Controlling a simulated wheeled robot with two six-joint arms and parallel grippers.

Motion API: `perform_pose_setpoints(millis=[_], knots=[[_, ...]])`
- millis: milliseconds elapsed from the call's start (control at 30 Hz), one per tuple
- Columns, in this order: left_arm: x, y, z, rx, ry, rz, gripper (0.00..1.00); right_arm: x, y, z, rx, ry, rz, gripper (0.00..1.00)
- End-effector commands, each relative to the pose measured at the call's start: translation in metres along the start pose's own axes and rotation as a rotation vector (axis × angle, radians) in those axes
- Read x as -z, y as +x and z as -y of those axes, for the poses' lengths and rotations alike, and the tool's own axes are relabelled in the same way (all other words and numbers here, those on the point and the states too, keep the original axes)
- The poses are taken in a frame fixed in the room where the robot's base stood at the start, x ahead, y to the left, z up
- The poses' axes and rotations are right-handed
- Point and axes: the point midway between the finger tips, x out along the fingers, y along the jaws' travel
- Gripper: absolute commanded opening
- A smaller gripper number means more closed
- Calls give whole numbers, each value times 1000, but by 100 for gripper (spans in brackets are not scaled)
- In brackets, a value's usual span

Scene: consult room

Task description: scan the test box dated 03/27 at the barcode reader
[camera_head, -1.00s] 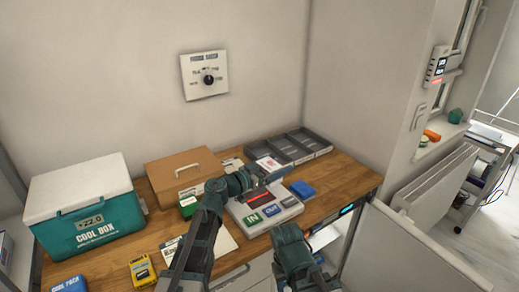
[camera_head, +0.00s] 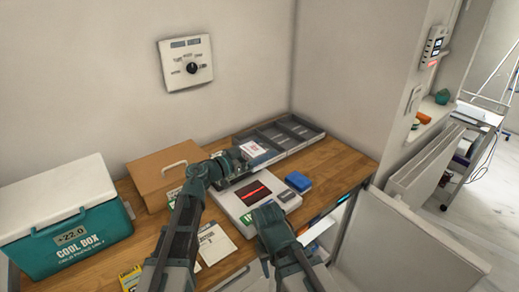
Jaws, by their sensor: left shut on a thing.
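My left gripper (camera_head: 240,158) is shut on a small white box (camera_head: 253,149) with a reddish print. It holds the box beyond the barcode reader, in front of the grey compartment tray. The date on the box is too small to read. The barcode reader (camera_head: 235,203) is a pale flat unit on the wooden counter, with a red line glowing in its dark window. My right arm's end (camera_head: 268,215) is in front of the reader's near edge and covers part of it; its jaws cannot be made out.
A grey compartment tray (camera_head: 296,139) lies at the back. A blue block (camera_head: 298,181) is right of the reader. A brown case (camera_head: 152,177), a teal cool box (camera_head: 95,232), a paper sheet (camera_head: 215,243) and a yellow pack (camera_head: 131,277) are on the left.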

Motion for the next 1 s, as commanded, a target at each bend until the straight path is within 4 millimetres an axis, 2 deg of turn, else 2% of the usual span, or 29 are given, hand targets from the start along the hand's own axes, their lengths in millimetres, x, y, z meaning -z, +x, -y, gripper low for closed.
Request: perform_pose_setpoints(millis=[33, 500, 667, 1000], knots=[[-9, 0, 0, 0, 0, 0, 33, 1, 9, 1, 0, 0, 0, 50], [-66, 0, 0, 1, 0, 0, 33, 4, 66, 6, 0, 0, 0, 50], [-72, 0, 0, 1, 0, 0, 33, 4, 71, 7, 0, 0, 0, 50], [-69, 0, 0, 1, 0, 0, 33, 4, 69, 7, 0, 0, 0, 50]])
